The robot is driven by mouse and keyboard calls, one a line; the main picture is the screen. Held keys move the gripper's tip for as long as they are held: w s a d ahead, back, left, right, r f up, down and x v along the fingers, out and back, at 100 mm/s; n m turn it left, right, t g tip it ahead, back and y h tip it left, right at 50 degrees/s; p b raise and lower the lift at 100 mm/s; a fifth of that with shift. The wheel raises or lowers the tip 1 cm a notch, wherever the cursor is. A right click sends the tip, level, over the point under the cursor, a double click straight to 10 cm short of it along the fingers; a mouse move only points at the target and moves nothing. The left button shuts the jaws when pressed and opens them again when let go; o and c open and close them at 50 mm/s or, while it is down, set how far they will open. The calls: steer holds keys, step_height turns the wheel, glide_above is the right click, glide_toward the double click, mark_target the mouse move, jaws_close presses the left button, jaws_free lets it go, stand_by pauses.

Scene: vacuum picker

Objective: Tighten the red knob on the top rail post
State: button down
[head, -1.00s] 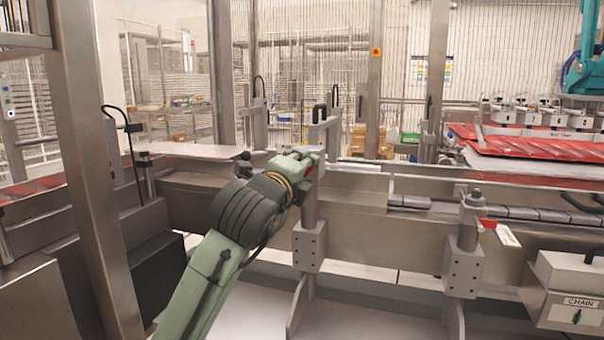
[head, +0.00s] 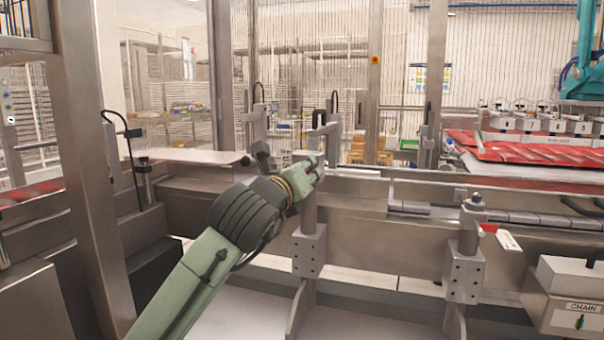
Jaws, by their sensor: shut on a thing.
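The left grey rail post (head: 309,215) stands upright with a bolted clamp block at its middle. My gripper (head: 318,168) is at the top of this post, reaching in from the lower left on my green arm. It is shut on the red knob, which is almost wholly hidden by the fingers. How far the knob is turned cannot be seen. A second rail post (head: 468,235) to the right has a small red part (head: 488,228) on its side, apart from my gripper.
A long steel rail (head: 350,205) runs across behind the posts. A tall steel frame column (head: 88,170) stands at the left. A box marked CHAIN (head: 575,315) sits at the lower right. Red trays (head: 525,148) and a teal machine arm (head: 585,75) are at the back right.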

steer(key=shift+m, duration=0.3)
steer(key=c, duration=1.2)
jaws_free()
steer(key=shift+c, duration=0.2)
steer(key=v, duration=1.2)
